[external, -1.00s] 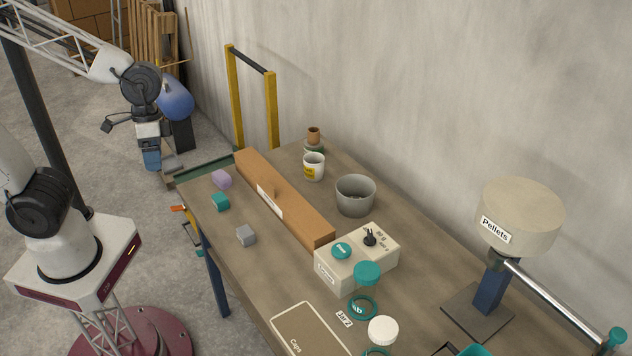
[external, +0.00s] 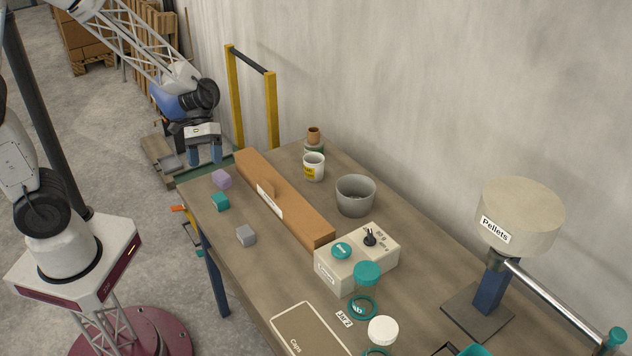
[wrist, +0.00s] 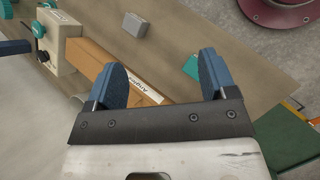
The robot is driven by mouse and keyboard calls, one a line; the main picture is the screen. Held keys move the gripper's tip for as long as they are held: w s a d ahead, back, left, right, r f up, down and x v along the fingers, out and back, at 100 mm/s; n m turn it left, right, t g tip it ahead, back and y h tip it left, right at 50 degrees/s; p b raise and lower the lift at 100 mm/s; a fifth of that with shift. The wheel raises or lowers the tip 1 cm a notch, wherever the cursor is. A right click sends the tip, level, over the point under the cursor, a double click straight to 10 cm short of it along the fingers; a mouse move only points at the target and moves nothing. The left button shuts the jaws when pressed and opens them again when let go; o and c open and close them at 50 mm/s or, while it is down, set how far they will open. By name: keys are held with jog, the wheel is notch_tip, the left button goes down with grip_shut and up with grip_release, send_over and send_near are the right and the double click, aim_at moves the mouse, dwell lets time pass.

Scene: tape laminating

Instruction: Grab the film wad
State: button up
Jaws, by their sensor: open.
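No thing in view is plainly marked as the film wad. I cannot tell which, if any, is the wad. My gripper (external: 205,153) is open, in the air near the table's far left end, left of and above the lumps. In the wrist view my open fingers (wrist: 160,80) have nothing between them. The grey lump (wrist: 136,24) and the teal lump (wrist: 192,67) show beyond them there; the purple lump is not clearly seen.
A long brown box (external: 300,211) with a white label lies along the table (external: 215,238). Behind it stand a white cup (external: 314,168) and a grey bin (external: 356,197). A beige box with a teal button (external: 330,275) stands nearer. A yellow-posted frame (external: 236,100) rises behind the table.

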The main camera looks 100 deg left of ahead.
jog(key=s+a+f+n+t+h, duration=0.1)
jog(key=s+a+f+n+t, duration=0.2)
jog(key=a+f+n, duration=0.45)
jog(key=n+t, duration=0.5)
jog(key=n, duration=0.1)
send_near(220, 176)
jog(key=shift+w+a+f, duration=0.1)
jog(key=shift+w+f, duration=0.1)
jog(key=shift+f, duration=0.4)
jog(key=shift+w+f, duration=0.15)
jog(key=shift+f, duration=0.45)
jog(key=shift+x, duration=1.3)
jog(key=shift+w, duration=0.1)
jog(key=shift+x, duration=2.55)
jog(key=shift+f, duration=0.1)
jog(key=c, duration=1)
jog(key=shift+a, duration=0.1)
